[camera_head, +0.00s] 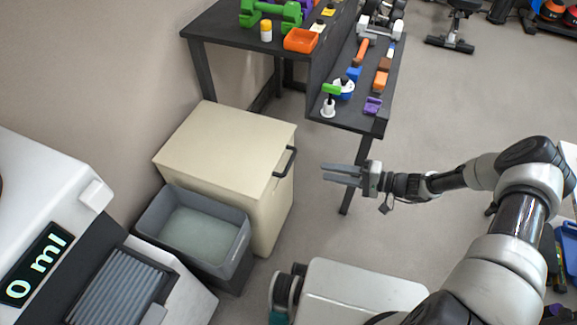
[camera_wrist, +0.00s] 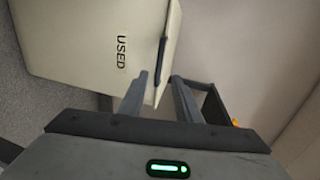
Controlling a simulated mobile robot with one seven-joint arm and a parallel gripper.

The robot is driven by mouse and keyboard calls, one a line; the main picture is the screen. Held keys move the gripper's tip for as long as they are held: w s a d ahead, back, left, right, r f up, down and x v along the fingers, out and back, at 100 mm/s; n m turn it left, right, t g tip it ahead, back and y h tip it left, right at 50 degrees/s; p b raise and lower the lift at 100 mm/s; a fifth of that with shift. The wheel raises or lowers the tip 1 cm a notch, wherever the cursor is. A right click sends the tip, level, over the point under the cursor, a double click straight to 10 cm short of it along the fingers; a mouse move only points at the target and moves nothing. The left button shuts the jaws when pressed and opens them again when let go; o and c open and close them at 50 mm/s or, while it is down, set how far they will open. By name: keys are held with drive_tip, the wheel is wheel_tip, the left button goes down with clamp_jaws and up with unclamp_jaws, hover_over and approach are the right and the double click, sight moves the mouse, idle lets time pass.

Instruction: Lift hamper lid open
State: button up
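The hamper (camera_head: 215,160) is a cream box beside the wall, and its lid (camera_head: 230,140) lies flat and shut. A black bar handle (camera_head: 287,161) sits at the lid's right edge. In the wrist view the hamper (camera_wrist: 90,40) shows the word "USED" on its face, and the dark handle (camera_wrist: 162,55) appears just beyond my fingertips. My gripper (camera_head: 325,173) is to the right of the handle, apart from it, with fingers pointing toward the hamper. In the wrist view my gripper (camera_wrist: 160,78) is open with nothing between its fingers.
A grey tub (camera_head: 240,245) stands directly in front of the hamper. A white machine with a "0 ml" display (camera_head: 35,262) is at the left. A dark shelf unit (camera_head: 350,115) with dumbbells and small coloured items stands behind.

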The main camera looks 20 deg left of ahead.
sight(288, 163)
drive_tip(key=b+x, duration=0.2)
drive_tip(key=x, duration=1.3)
drive_tip(key=shift+s, duration=0.1)
clamp_jaws()
